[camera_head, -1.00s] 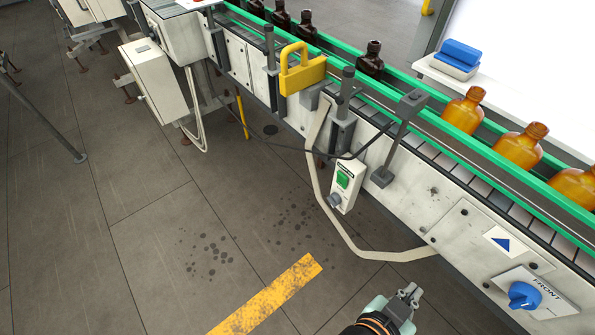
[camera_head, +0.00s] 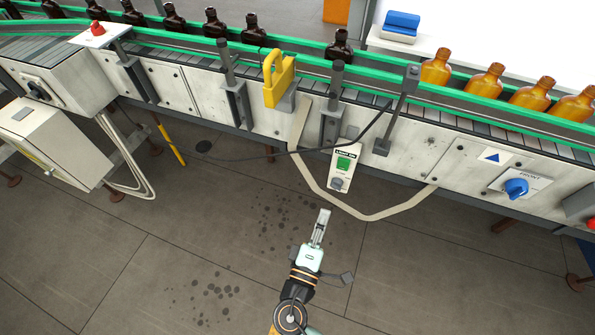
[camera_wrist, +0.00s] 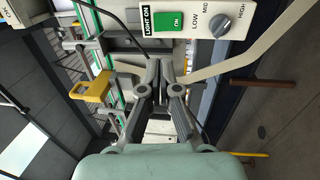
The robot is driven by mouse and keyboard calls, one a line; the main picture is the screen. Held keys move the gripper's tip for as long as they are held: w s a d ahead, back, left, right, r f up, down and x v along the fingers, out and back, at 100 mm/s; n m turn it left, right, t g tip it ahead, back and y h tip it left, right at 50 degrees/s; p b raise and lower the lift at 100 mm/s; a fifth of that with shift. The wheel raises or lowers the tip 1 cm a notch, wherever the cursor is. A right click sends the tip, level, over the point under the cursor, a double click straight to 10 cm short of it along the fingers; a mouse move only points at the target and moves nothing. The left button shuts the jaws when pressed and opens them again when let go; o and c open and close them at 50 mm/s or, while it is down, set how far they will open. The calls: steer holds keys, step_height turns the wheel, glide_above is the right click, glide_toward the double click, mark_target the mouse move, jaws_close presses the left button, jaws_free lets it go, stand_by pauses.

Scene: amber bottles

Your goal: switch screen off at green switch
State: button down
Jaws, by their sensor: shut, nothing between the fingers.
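The green switch (camera_head: 343,164) is on a small white control box (camera_head: 338,181) hung on the side of the conveyor. The wrist view shows the switch (camera_wrist: 170,19) under a "LIGHT ON" label, with a grey knob (camera_wrist: 220,24) beside it marked LOW, MID and HIGH. My gripper (camera_head: 325,213) is shut and empty, in front of and slightly below the box, apart from it. In the wrist view my gripper's fingertips (camera_wrist: 159,64) lie below the switch in the picture. No screen can be made out.
A beige cable (camera_head: 372,217) loops below the box. A yellow handled block (camera_head: 277,80), a grey post bracket (camera_head: 398,110) and a blue knob (camera_head: 516,188) sit along the conveyor. Bottles (camera_head: 488,80) stand on the belt. The floor in front is open.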

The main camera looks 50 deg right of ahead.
steer(key=shift+s+d, duration=0.1)
steer(key=shift+s, duration=0.1)
steer(key=shift+d, duration=0.1)
steer(key=b, duration=0.3)
glide_toward(343, 163)
steer(key=x, duration=0.7)
steer(key=shift+d, duration=0.15)
